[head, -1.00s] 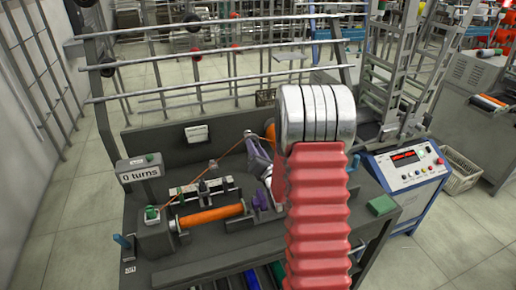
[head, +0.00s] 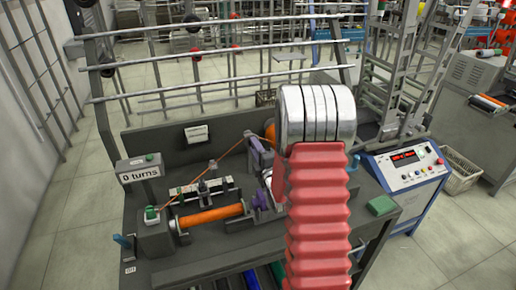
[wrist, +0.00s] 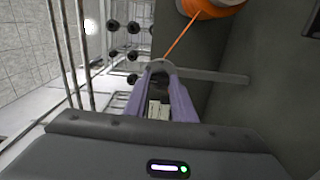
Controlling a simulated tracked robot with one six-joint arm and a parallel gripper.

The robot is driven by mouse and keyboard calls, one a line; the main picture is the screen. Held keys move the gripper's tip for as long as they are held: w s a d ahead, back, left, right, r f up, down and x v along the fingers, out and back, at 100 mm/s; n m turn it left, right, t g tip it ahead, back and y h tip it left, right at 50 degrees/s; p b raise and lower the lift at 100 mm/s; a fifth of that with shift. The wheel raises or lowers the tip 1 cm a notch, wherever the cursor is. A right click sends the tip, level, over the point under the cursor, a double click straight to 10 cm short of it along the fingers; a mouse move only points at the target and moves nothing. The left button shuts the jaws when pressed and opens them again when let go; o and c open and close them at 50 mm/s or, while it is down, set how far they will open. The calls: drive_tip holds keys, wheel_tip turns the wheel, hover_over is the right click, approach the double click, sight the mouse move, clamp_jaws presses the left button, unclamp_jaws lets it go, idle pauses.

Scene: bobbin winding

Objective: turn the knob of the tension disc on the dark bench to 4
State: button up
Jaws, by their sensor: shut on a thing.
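My gripper (wrist: 160,76) has two purple fingers, closed around a dark rounded piece (wrist: 159,66) that looks like the tension disc's knob. An orange thread runs down to this spot from an orange spool (wrist: 205,8) in the wrist view. In the head view my gripper (head: 257,154) is at the back middle of the dark bench (head: 210,252), partly behind my red and silver arm. The knob itself is hidden there. No number or pointer of the disc is readable in either view.
A green block (head: 381,205) sits on the right corner. A blue-framed control box (head: 408,165) stands to the right. A rail rack rises behind.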

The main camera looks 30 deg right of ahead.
drive_tip(key=m, duration=0.9)
drive_tip(key=shift+s+d+f+m, duration=0.15)
drive_tip(key=shift+f+m, duration=0.1)
drive_tip(key=shift+m, duration=0.15)
drive_tip(key=o, duration=1.1)
drive_tip(key=shift+r, duration=0.1)
drive_tip(key=shift+c, duration=0.2)
